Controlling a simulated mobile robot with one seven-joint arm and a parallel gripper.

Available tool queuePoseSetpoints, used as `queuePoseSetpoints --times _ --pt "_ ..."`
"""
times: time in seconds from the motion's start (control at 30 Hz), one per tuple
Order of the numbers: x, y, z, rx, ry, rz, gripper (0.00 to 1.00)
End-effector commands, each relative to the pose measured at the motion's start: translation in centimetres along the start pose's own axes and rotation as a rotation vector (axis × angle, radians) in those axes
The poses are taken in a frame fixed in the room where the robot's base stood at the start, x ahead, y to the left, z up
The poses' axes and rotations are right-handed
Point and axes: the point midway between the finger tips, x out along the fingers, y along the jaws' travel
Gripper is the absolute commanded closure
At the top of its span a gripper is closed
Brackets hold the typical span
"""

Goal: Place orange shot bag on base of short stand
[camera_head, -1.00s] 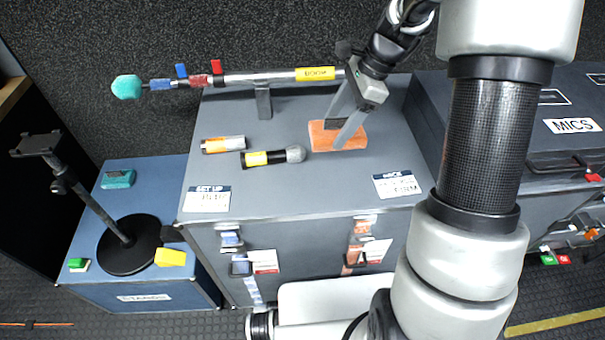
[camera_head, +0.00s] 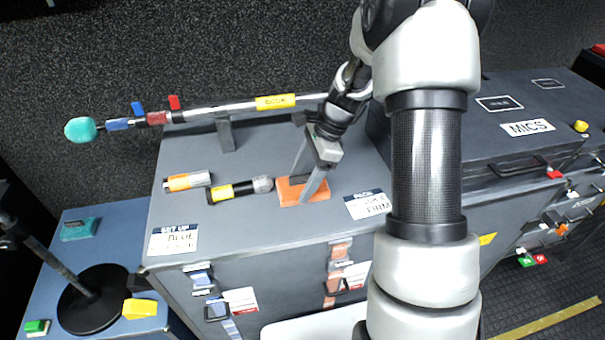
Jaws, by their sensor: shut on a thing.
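The orange shot bag (camera_head: 290,193) is a flat orange block on the grey case top, near its middle. My gripper (camera_head: 308,187) has its fingers around the bag and is shut on it; whether the bag is lifted off the case cannot be told. The short stand (camera_head: 60,262) is at the lower left, on a lower blue case. Its round black base (camera_head: 92,312) lies on that case, and its tilted post runs up to the left picture edge, where the top is cut off.
A teal bag (camera_head: 79,230), a yellow bag (camera_head: 140,308) and a green block (camera_head: 37,327) lie around the stand's base. On the grey case (camera_head: 230,225) are a microphone (camera_head: 240,189), an orange-white cylinder (camera_head: 187,181) and a boom pole (camera_head: 235,107) on supports. A MICS case (camera_head: 480,125) stands right.

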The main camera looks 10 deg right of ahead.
Motion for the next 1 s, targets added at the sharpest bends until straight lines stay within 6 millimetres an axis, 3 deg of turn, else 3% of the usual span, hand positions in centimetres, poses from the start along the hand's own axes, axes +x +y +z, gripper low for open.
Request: queuePoseSetpoints --times 0.27,0.3,0.4,0.77,1.0 --pt "0.1 -0.1 0.0 -0.001 -0.001 -0.003 0.91" --pt "0.2 0.0 -0.1 0.0 0.0 0.0 0.31" --pt "0.2 0.0 -0.1 -0.001 0.0 0.0 0.15" --pt "-0.4 -0.1 0.1 -0.002 0.001 -0.002 0.15" --pt "-4.7 -0.1 0.2 -0.002 0.002 -0.005 0.15"
